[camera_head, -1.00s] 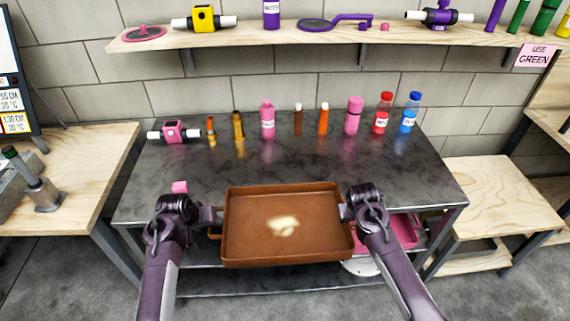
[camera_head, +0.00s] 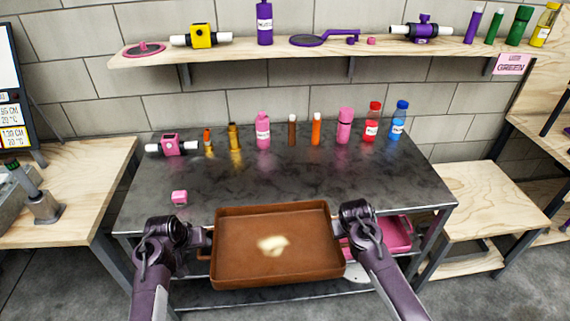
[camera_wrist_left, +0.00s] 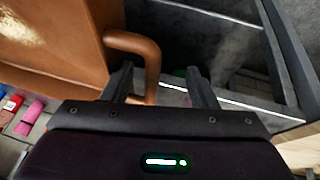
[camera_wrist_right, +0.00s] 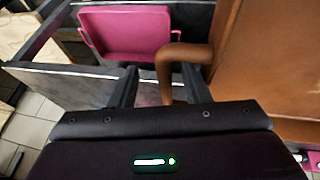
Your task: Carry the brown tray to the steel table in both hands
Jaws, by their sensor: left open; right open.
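The brown tray (camera_head: 235,250) is level between my two arms and overlaps the front edge of the steel table (camera_head: 400,178) in the head view. Whether it touches the table is hidden. My left gripper (camera_head: 207,238) is at its left end. In the left wrist view its open fingers (camera_wrist_left: 160,82) straddle the tray's handle (camera_wrist_left: 146,48). My right gripper (camera_head: 341,222) is at the right end. In the right wrist view its open fingers (camera_wrist_right: 160,85) straddle the other handle (camera_wrist_right: 185,53). A pale patch inside the tray looks like glare.
A pink block (camera_head: 180,198) lies near the table's front left. Bottles and a pink fitting (camera_head: 172,145) line its back; the middle is clear. A pink bin (camera_head: 392,236) sits lower right. Wooden benches (camera_head: 70,190) flank the table, and a shelf (camera_head: 270,52) hangs above.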

